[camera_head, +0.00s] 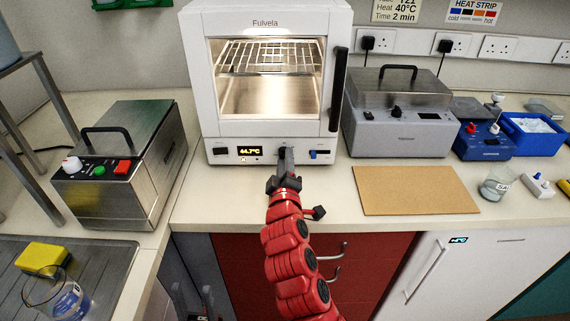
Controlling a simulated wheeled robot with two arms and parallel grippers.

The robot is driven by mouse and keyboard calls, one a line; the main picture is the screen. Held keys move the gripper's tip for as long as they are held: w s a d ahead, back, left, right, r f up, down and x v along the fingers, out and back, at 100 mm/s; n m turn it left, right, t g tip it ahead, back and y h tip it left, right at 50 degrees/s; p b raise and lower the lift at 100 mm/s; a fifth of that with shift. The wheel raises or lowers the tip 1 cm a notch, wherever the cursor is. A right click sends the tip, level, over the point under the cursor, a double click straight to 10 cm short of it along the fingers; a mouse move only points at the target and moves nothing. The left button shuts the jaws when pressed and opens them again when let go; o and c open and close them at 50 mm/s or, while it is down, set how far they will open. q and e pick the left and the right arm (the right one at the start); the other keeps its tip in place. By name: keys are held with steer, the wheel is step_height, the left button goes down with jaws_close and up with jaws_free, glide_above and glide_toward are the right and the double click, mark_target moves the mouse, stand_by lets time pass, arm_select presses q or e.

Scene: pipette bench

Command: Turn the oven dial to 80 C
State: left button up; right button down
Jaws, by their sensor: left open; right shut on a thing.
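The white oven (266,75) labelled Fulvela stands at the back middle, its lit chamber with a wire rack showing through the front. Its display (249,151) glows yellow and seems to read about 44.7 °C. My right gripper (286,156), on the red arm, reaches up to the oven's lower front panel. It is shut on the oven dial, which the fingers mostly hide, so its setting cannot be read. My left gripper (194,304) is low at the bottom edge, open, dark and partly cut off, away from the oven.
A steel bath (122,165) stands left of the oven, and a grey lidded bath (398,125) right of it. A brown board (415,190) lies on the bench. A beaker (496,184) and blue tray (532,136) are further right. A yellow sponge (43,258) lies lower left.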

stand_by(0.3)
steer(key=c, duration=0.6)
jaws_free()
steer(key=s, duration=0.9)
steer(key=shift+s+b, duration=0.2)
steer(key=shift+b, duration=0.1)
steer(key=s+p, duration=0.7)
steer(key=s, duration=0.1)
steer(key=shift+f, duration=0.1)
